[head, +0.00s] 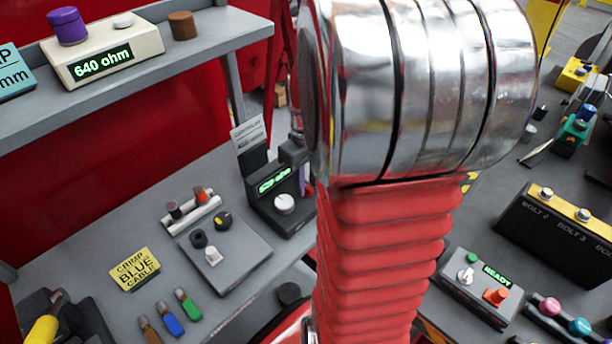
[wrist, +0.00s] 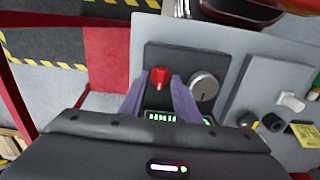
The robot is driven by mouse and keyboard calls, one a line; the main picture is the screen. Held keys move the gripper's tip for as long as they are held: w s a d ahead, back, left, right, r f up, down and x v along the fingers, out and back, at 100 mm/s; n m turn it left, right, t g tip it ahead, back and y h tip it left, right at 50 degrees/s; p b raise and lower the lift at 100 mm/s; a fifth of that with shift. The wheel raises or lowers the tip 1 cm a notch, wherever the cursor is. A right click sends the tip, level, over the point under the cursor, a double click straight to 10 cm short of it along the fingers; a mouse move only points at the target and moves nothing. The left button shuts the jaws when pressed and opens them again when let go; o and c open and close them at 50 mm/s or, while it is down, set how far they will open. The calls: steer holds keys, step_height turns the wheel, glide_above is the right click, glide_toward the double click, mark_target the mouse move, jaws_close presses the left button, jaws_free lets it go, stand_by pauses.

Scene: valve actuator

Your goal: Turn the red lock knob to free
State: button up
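The red lock knob (wrist: 160,78) stands on a dark control box (wrist: 185,57) in the wrist view. A round silver knob (wrist: 204,86) is beside it to the right. My gripper (wrist: 160,82) is open, with one purple finger on each side of the red knob. I cannot tell whether either finger touches it. A green display (wrist: 168,117) is partly covered by my gripper.
A grey panel (head: 240,256) with small knobs and a switch lies left of the box in the head view. A sign card (head: 249,133) stands behind the box. A shelf (head: 205,45) runs above. A box reading READY (head: 470,281) is to the right.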

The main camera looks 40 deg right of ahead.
mark_target(307, 186)
step_height(307, 186, up, 14)
steer(key=shift+f, duration=0.15)
stand_by(0.5)
stand_by(0.5)
steer(key=s+a+t, duration=0.2)
steer(key=a, duration=0.9)
steer(key=s+a+t, duration=0.3)
steer(key=a, duration=0.9)
steer(key=shift+a+r+t, duration=0.15)
steer(key=shift+r+t, duration=0.05)
steer(key=shift+t, duration=0.1)
steer(key=shift+s, duration=0.1)
